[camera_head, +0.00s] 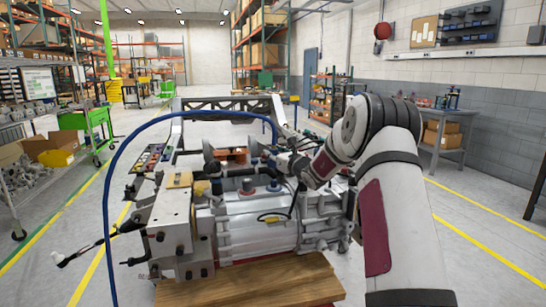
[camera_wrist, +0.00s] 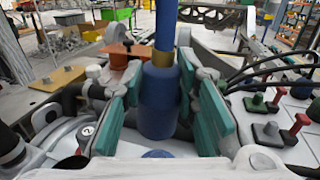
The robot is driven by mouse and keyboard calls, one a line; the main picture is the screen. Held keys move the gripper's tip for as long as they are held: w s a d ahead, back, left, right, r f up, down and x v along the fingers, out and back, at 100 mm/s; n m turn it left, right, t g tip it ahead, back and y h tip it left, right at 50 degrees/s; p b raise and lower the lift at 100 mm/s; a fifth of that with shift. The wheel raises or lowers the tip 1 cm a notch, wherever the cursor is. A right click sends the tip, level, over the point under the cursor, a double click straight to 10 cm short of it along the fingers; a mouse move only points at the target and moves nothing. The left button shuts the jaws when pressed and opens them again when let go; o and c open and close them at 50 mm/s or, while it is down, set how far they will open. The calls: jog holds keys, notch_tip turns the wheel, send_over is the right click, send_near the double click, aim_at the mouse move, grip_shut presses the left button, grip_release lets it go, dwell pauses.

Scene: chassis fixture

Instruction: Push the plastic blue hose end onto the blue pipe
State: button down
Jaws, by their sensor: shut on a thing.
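The blue hose (camera_head: 150,124) arcs from the lower left over the chassis to my gripper (camera_head: 287,163), which my forearm partly hides. In the wrist view, my gripper (camera_wrist: 162,108) is shut on the blue hose end (camera_wrist: 158,100), between its teal pads. The hose end hangs roughly upright, with a brass-coloured collar (camera_wrist: 162,58) above it. A rounded blue top, apparently the blue pipe (camera_wrist: 157,154), shows just below the hose end. They look close and nearly in line, with a small gap in this view. I cannot surely pick out the pipe in the head view.
The grey machine (camera_head: 258,232) rests on a wooden board (camera_head: 250,285). Red and green knobs (camera_wrist: 280,115) stand to the right of my gripper, with black cables behind. An orange block (camera_wrist: 122,52) sits behind at left. Open floor surrounds the fixture.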

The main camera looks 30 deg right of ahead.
jog(key=b, duration=0.1)
send_over(274, 181)
jog(key=shift+w+d+f, duration=0.1)
jog(key=shift+w+f, duration=0.1)
jog(key=shift+f, duration=0.85)
jog(key=shift+w+f, duration=0.15)
jog(key=shift+f, duration=0.9)
jog(key=shift+r, duration=0.1)
jog(key=shift+s+n+b, duration=0.15)
jog(key=shift+n+b, duration=0.25)
jog(key=shift+b, duration=0.25)
jog(key=shift+b, duration=0.55)
jog(key=shift+f+b, duration=1.1)
jog(key=shift+f, duration=0.3)
jog(key=shift+f+b, duration=0.6)
jog(key=shift+f, duration=0.1)
jog(key=c, duration=1.2)
grip_release()
jog(key=shift+r, duration=0.1)
